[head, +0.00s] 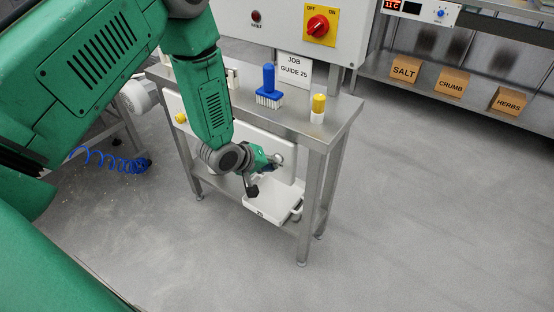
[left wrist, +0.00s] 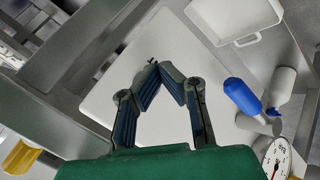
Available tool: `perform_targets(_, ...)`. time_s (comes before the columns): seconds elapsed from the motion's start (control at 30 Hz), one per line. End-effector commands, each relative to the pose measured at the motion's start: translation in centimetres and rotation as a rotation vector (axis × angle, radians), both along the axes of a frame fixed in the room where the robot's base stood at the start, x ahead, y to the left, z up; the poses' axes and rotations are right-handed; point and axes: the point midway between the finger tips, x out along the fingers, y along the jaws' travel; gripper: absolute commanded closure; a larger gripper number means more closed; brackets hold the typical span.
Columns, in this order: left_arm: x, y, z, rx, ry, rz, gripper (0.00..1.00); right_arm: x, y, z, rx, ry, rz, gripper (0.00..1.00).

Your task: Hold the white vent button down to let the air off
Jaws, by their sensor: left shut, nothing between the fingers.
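My left gripper (head: 272,165) is in front of the white panel (head: 228,140) below the steel bench top. In the left wrist view, its fingertips (left wrist: 160,70) come together with nothing between them, over the pale panel (left wrist: 125,95). To their right, apart from them, are a blue rounded part (left wrist: 242,96), a white cylinder (left wrist: 281,84) and a round dial gauge (left wrist: 277,158) with a red needle. I cannot tell whether the white cylinder is the vent button. In the head view, my arm and gripper hide part of this area. My right gripper is not in view.
A white tray (head: 270,208) sits below the gripper. Open floor (head: 420,220) lies to the right.

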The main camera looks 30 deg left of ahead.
Motion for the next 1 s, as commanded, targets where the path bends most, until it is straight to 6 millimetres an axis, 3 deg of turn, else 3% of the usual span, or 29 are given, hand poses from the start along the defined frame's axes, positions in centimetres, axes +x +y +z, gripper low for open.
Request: perform_targets(1.0, 0.94, -0.09, 0.07, -0.001, 0.000, 0.001, 1.00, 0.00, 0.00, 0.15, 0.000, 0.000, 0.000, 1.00)
